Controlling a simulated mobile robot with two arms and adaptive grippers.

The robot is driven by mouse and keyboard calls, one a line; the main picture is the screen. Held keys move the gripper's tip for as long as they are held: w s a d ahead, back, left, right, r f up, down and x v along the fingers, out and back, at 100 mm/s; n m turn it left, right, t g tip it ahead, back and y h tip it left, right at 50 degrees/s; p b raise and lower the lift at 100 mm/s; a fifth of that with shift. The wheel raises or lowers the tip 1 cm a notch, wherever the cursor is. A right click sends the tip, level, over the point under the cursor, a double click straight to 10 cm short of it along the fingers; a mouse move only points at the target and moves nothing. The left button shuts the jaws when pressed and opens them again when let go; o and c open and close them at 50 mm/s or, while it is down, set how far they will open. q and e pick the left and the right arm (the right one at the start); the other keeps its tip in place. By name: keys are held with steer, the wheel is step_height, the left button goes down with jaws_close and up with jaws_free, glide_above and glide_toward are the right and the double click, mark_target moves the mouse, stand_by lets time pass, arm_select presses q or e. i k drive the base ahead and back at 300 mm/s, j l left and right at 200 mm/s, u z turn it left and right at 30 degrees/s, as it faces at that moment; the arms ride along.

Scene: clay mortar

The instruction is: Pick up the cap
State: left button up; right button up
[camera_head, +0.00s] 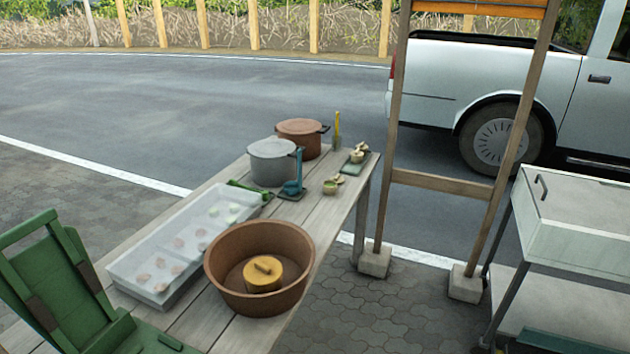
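A round yellow lid-like piece (263,275) with a raised grip bar across its top is the only thing here that looks like a cap. It sits inside a wide brown clay bowl (228,247), roughly in the middle of its floor. The bowl stands on the near right part of a grey wooden plank table (330,220). The bowl's near wall stands in front of the lower part of the yellow piece. Neither of my grippers is in view.
A clear tray (140,291) with several pale and pinkish pieces lies left of the bowl. A grey pot (272,165), a brown pot (301,135) and small cups stand farther back. A green chair (50,275) is at the left, a white cart (575,225) at the right.

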mark_target(340, 180)
steer(key=i+l+u, duration=0.15)
steer(key=u, duration=0.25)
steer(key=i+l+u, duration=0.15)
steer(key=u, duration=0.2)
steer(key=l+u, duration=0.25)
steer(key=u, duration=0.15)
steer(key=i+l+u, duration=0.15)
steer(key=l+u, duration=0.2)
steer(key=j, duration=0.1)
